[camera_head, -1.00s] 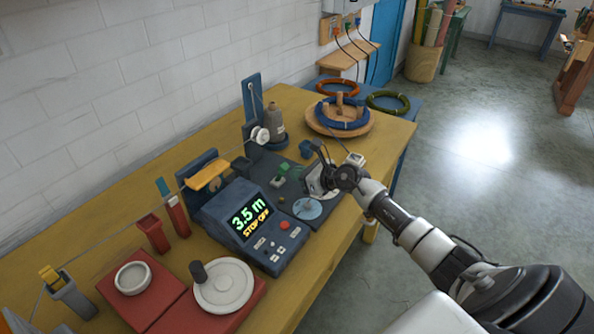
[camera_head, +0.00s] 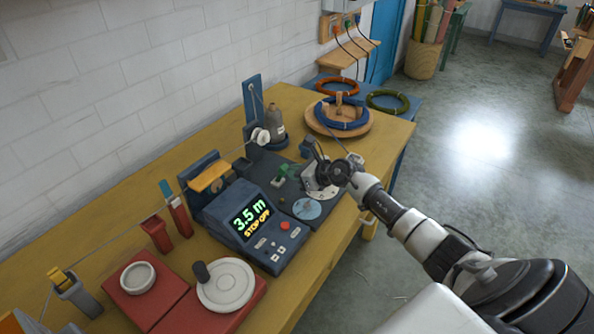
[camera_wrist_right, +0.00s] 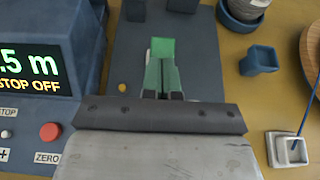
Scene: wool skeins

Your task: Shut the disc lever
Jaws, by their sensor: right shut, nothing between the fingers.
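A green-topped lever-like piece (camera_head: 284,169) stands on the dark plate behind the blue disc (camera_head: 307,208). In the wrist view its green top (camera_wrist_right: 162,48) shows just beyond my fingers. My right gripper (camera_head: 311,183) is low over the plate, right of the green piece. In the wrist view the right gripper (camera_wrist_right: 162,93) is shut and empty, its fingertips in line with the green piece. I cannot tell whether they touch it. My gripper's body hides part of the plate. My left gripper is not in view.
A blue control box (camera_head: 255,225) reading "3.5 m STOP OFF" stands close left of the gripper. A small blue cup (camera_wrist_right: 259,60) and a white guide block (camera_wrist_right: 288,150) stand at right. A wooden turntable (camera_head: 365,129) holds a blue skein at the back.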

